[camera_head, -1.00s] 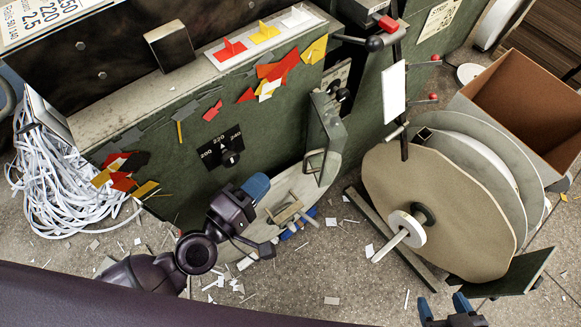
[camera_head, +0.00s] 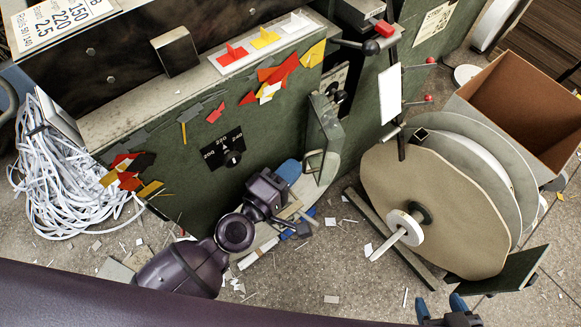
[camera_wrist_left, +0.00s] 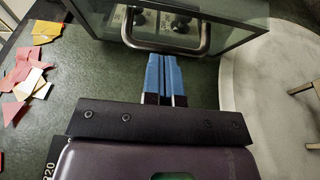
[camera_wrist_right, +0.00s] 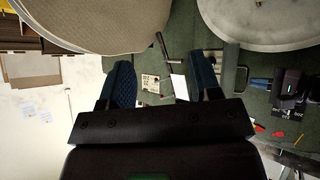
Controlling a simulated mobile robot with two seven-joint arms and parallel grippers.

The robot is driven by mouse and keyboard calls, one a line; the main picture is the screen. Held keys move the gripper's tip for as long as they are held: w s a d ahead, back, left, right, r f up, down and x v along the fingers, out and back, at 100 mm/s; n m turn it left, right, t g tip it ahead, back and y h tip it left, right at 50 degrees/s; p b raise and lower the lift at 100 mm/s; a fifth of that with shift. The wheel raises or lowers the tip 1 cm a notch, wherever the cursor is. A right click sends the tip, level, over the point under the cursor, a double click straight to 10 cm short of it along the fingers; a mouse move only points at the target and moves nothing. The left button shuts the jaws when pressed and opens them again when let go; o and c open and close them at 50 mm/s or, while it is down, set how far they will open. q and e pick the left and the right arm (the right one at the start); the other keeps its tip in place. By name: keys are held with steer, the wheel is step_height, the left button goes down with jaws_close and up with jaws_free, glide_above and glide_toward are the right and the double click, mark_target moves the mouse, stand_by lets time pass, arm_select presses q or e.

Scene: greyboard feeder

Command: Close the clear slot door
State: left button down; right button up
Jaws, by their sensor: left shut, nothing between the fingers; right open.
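The clear slot door (camera_head: 328,138) stands swung out from the green machine, open, beside the recess with black knobs (camera_head: 335,92). Its metal handle (camera_head: 313,163) is on the lower part of the door. In the left wrist view the handle (camera_wrist_left: 203,40) spans the top, with the clear pane (camera_wrist_left: 238,14) around it. My left gripper (camera_head: 289,172) is shut and empty, its blue fingertips close to the left of the handle; I cannot tell if they touch. My right gripper (camera_head: 440,303) is open and empty, low in the head view; it also shows in the right wrist view (camera_wrist_right: 163,85).
A large greyboard reel (camera_head: 430,205) stands right of the door, with a cardboard box (camera_head: 525,105) behind it. White paper strips (camera_head: 62,165) pile at the left. Scraps litter the floor. A curved pale base (camera_head: 330,172) lies beneath the door.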

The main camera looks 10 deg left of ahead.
arm_select(q)
steer(key=shift+s+d+r+n+t+y+p, duration=0.1)
steer(key=shift+d+n+t+y+p, duration=0.3)
steer(key=shift+y, duration=0.2)
